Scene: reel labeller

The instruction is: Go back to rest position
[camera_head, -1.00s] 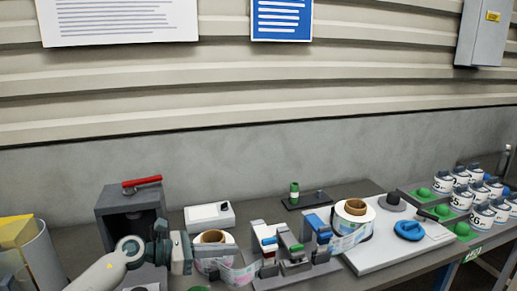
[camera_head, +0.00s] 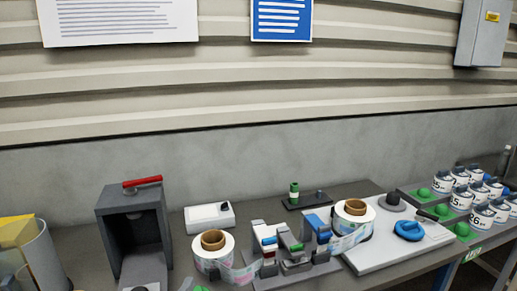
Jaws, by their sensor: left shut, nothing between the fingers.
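Neither of my grippers shows in the head view now. The labeller (camera_head: 295,262) stands at the middle of the bench, with grey posts and blue and red parts. A label reel (camera_head: 213,262) with a brown core stands at its left, and its printed strip runs to the labeller. A second reel (camera_head: 352,222) with a brown core stands at its right, on a white board. The space in front of the left reel is clear of my arm.
A dark open box (camera_head: 134,205) with a red handle (camera_head: 142,181) stands on the left. A clear cylinder (camera_head: 40,255) is at the lower left edge. A white device (camera_head: 209,216) sits behind the left reel. A blue tape ring (camera_head: 408,231) and several labelled jars (camera_head: 462,197) are on the right.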

